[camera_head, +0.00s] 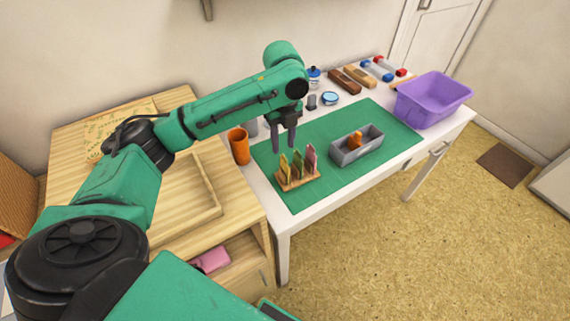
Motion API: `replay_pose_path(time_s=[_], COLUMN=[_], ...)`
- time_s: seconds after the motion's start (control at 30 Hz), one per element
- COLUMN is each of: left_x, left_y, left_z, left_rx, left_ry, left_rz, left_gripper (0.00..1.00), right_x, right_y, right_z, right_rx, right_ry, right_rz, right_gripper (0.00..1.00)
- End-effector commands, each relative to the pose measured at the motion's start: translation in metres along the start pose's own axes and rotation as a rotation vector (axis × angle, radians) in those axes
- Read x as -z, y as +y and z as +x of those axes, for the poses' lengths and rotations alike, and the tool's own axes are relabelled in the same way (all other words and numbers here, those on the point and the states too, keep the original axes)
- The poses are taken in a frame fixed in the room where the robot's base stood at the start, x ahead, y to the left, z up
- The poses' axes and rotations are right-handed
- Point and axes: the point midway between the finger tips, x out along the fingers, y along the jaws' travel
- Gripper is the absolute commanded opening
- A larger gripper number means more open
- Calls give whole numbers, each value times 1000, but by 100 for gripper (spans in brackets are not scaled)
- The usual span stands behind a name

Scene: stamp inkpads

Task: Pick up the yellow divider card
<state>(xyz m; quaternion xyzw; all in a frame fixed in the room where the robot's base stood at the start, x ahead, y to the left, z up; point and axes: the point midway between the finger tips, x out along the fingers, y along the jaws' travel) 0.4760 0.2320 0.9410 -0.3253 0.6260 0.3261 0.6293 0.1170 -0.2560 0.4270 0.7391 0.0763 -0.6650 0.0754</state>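A small wooden rack (298,182) stands on the green mat (302,203) near the left end of the white table. Several upright cards stand in it. The yellow divider card (284,168) is at the left end, a green one (297,163) is in the middle and a pink one (311,156) is at the right. My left gripper (284,150) hangs from the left arm, pointing down just above and behind the rack. Its two fingers are apart with nothing seen between them. My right gripper is not in view.
A grey box (343,158) with an orange item stands right of the rack on the mat. An orange cup (239,146) stands at the left table edge. A purple bin (431,100) is at the far right. Brushes and small jars line the back.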

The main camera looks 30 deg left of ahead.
Motion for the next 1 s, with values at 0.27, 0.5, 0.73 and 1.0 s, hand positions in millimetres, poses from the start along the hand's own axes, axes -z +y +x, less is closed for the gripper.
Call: replay_pose_path(time_s=[0.27, 0.5, 0.73, 1.0], left_x=[-1, -2, -2, -2], left_y=[-1, -5, -5, -5], left_z=[47, 90, 94, 93], left_rx=[-1, -1, 1, 1], left_ry=[0, 0, -2, -2], left_rz=[-3, -2, -2, -2], left_gripper=[40, 40, 40, 0], right_x=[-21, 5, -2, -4], right_y=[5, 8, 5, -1], right_z=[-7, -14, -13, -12], right_rx=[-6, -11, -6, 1], right_ry=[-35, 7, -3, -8], right_rz=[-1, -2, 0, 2], right_gripper=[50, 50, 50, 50])
